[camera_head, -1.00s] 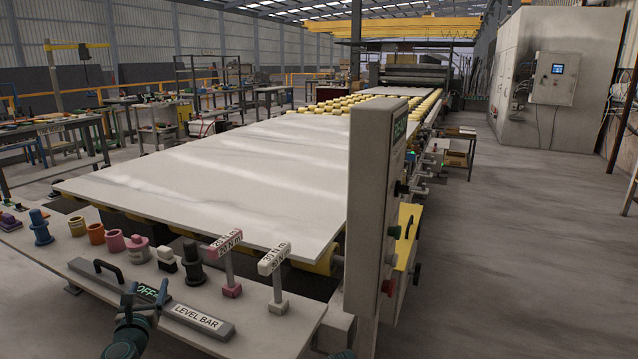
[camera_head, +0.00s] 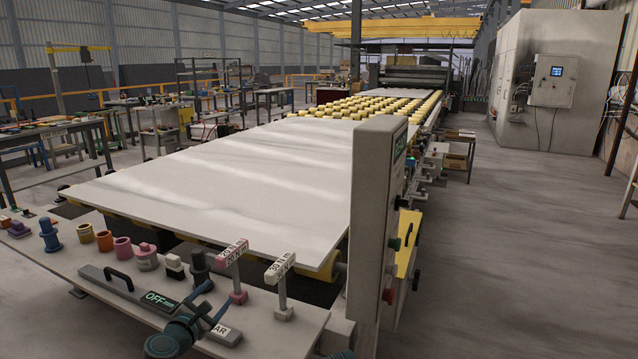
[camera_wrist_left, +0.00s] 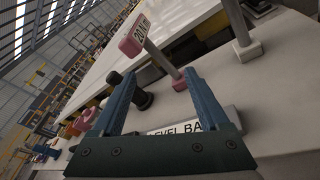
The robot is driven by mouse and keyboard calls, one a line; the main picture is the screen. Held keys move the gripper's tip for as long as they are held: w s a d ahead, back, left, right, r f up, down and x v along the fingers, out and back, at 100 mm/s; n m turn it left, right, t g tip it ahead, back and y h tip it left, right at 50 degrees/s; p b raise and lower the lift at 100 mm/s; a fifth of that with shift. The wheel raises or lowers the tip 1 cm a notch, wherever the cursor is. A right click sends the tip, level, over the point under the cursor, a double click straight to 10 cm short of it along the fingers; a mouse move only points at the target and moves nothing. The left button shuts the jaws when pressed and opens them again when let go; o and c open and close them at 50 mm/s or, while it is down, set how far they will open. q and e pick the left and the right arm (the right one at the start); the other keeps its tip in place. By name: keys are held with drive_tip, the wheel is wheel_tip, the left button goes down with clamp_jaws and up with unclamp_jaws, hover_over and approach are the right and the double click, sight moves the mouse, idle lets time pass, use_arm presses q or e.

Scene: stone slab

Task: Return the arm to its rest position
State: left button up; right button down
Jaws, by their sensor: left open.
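My left gripper (camera_head: 213,300) is above the front bench, over the right part of the grey level bar (camera_head: 128,296). It covers part of the bar's label. In the left wrist view my left gripper (camera_wrist_left: 158,88) has its two blue fingers spread wide, with nothing held between them. The labelled level bar (camera_wrist_left: 175,130) shows behind the gripper's base; whether they touch is unclear. The bar lies on the bench top, with a black handle and a display reading OFF.
A pink-based T-handled tool (camera_head: 234,270) and a grey one (camera_head: 281,284) stand just right of my gripper. Coloured cups and knobs line the bench's back edge. A large stone slab (camera_head: 240,180) lies behind. A tall control post (camera_head: 372,220) stands at right.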

use_arm(q)
drive_tip(key=s+d+m+g+h+p, duration=0.1)
drive_tip(key=s+d+m+g+p, duration=0.2)
drive_tip(key=d+m, duration=0.35)
drive_tip(key=s+d+f+m+g+h+p, duration=0.1)
drive_tip(key=s+d+m+g+p, duration=0.2)
drive_tip(key=d+m, duration=0.3)
drive_tip(key=s+d+m+g+h+p, duration=0.2)
drive_tip(key=s+d+m+g+p, duration=0.15)
drive_tip(key=d, duration=0.45)
drive_tip(key=s+r+m+g+y+p, duration=0.1)
drive_tip(key=s+m+g+y+p, duration=0.6)
drive_tip(key=s+m, duration=0.7)
drive_tip(key=shift+s+a+m+y+p, duration=0.15)
drive_tip(key=shift+s+m+y+p, duration=0.2)
drive_tip(key=shift+y, duration=0.25)
